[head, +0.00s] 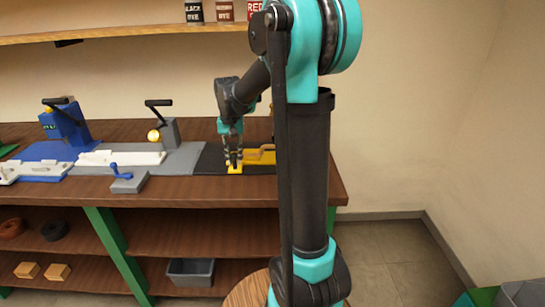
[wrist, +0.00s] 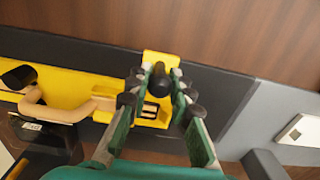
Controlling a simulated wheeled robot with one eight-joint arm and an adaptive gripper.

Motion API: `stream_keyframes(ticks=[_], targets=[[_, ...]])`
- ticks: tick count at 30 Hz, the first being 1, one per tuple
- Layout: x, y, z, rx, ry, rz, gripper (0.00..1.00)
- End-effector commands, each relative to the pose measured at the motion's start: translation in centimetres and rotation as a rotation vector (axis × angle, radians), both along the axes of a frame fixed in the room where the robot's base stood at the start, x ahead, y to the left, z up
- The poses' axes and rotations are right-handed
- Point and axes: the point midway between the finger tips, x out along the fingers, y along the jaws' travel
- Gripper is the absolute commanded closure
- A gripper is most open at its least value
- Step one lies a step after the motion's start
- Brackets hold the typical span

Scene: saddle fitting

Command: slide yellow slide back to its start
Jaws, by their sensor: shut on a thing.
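The yellow slide (wrist: 158,57) sits on a dark mat at the right part of the bench, with a black knob (wrist: 159,75) standing on it. In the head view the yellow slide (head: 235,169) shows under my gripper (head: 233,160). In the wrist view my gripper (wrist: 159,88) has its two fingers on either side of the knob, shut on it. A yellow base with a tan curved handle (wrist: 50,108) lies beside the slide. Part of the slide is hidden by the fingers.
A grey block with a blue lever (head: 128,182) stands at the bench's front edge. A grey fixture with a black handle (head: 168,132) and a blue press (head: 65,124) stand further left. A shelf (head: 130,32) with cans hangs above. A grey bin (head: 190,272) sits below.

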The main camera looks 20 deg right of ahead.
Motion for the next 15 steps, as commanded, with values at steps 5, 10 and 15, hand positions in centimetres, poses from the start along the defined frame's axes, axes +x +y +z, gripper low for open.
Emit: stream_keyframes(ticks=[5, 10, 15], targets=[[0.29, 0.89, 0.02, 0.001, 0.0, 0.002, 0.96], [0.29, 0.9, 0.02, 0.0, 0.0, 0.001, 0.96], [0.32, 1.0, 0.02, 0.0, 0.0, 0.001, 0.96]])
